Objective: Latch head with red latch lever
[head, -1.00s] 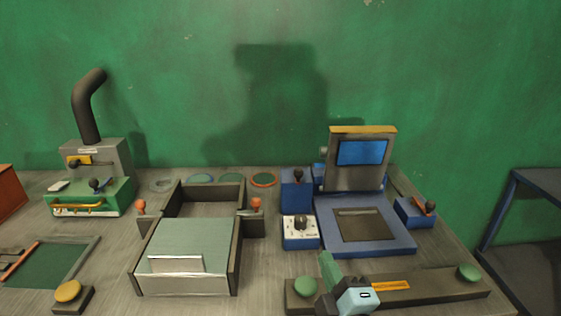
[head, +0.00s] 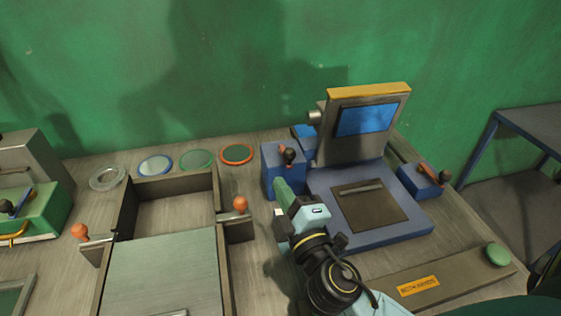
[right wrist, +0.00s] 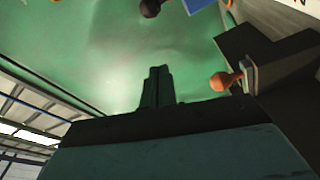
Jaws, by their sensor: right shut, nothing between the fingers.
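The press head (head: 366,120), a grey raised plate with a blue panel and yellow top edge, stands tilted up at the back of the blue base (head: 415,230). A red lever with a dark knob (head: 288,157) sits on the blue block left of the head. Which one is the latch lever I cannot tell. My right gripper (head: 281,186) is shut and empty, just in front of the left block; its closed fingers show in the right wrist view (right wrist: 158,87). My left gripper is not in view.
An open tray box (head: 170,190) with orange-knobbed levers (head: 240,203) stands left of my right gripper. Coloured rings (head: 236,154) lie behind it. A bar with a green button (head: 497,254) lies at the front right. A green wall is behind.

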